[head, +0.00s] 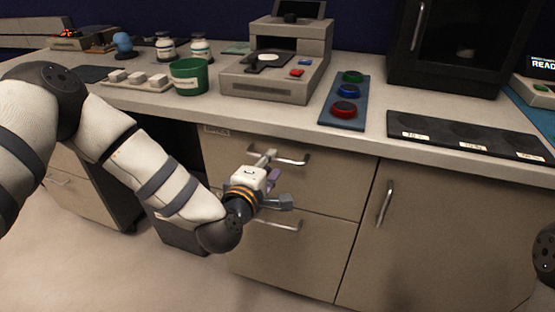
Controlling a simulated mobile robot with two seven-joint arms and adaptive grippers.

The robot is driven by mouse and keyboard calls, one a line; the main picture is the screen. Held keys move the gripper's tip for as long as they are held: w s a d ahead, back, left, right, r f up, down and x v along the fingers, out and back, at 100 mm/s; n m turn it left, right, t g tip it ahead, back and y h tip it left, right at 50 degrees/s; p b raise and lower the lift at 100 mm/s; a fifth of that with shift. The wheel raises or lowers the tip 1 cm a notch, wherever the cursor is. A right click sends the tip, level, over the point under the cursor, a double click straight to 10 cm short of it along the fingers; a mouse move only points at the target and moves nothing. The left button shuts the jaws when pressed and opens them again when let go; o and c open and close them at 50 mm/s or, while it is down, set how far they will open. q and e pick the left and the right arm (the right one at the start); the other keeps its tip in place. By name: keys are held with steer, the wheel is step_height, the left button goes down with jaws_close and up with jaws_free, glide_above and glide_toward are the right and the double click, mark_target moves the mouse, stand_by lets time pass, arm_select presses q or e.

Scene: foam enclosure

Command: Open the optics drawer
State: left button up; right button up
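The upper drawer (335,185) under the counter appears closed and flush with the cabinet. It has a silver bar handle (296,161) and a small label (215,131) at its top left, too small to read, so I cannot confirm that it is the optics drawer. My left gripper (277,178) is in front of this drawer, its fingers spread apart at the handle's height and below. It hides part of the handle; I cannot tell whether a finger touches it. No object shows between the fingers. My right gripper is out of view.
A lower drawer (305,255) with its own handle sits below, and a cabinet door (440,230) with a vertical handle (385,203) is to the right. The counter (370,144) overhangs the drawers and carries a device (275,85), a button panel (345,100) and a green cup (189,77).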

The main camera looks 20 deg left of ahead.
mark_target(275, 159)
arm_select(q)
steer(key=x, duration=0.4)
jaws_close()
steer(key=shift+f, duration=0.1)
